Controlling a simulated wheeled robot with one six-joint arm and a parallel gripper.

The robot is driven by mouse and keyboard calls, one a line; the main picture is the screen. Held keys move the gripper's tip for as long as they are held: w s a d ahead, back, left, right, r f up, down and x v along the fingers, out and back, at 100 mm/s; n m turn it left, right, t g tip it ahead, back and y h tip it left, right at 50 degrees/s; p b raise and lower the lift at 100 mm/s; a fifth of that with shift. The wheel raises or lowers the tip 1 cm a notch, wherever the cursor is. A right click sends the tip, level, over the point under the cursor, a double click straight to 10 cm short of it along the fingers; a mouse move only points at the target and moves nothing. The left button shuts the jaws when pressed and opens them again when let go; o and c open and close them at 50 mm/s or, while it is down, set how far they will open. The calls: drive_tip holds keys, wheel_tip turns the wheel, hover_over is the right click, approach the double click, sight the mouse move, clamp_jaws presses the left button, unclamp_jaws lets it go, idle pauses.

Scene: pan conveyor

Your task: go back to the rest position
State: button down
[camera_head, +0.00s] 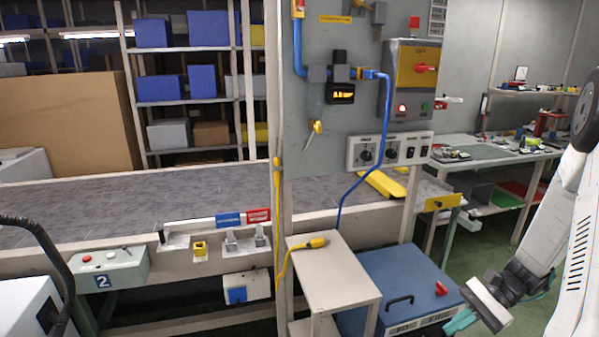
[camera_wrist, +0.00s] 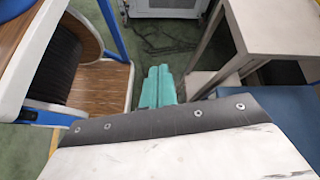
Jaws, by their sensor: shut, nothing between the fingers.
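My gripper (camera_head: 463,322) is at the lower right of the head view, with teal fingers pointing down and to the left. It is in front of the blue cabinet (camera_head: 410,285) and apart from the panel and conveyor. In the wrist view the two teal fingers (camera_wrist: 158,87) lie side by side, closed, with nothing between them. Below the fingers there is green floor with dark cables.
A small beige table (camera_head: 330,262) with a yellow cable plug (camera_head: 318,242) stands left of the gripper. Behind are the conveyor (camera_head: 120,208), a grey control panel (camera_head: 335,110) and a workbench (camera_head: 490,150). In the wrist view, a wood-floored cart (camera_wrist: 100,85) stands close on the left.

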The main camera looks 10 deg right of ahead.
drive_tip(key=s+a+r+n+h, duration=0.4)
drive_tip(key=a+r+n, duration=0.1)
drive_tip(key=r, duration=0.3)
drive_tip(key=s+a+r+n+t+h, duration=0.1)
drive_tip(key=s+a+r+n+h, duration=0.2)
drive_tip(key=a+r, duration=0.3)
drive_tip(key=s+a+r+n+h, duration=0.4)
drive_tip(key=s+a+r+n, duration=0.2)
drive_tip(key=r, duration=0.4)
drive_tip(key=shift+a+r+n+t+h, duration=0.3)
drive_tip(key=shift+a+r, duration=0.05)
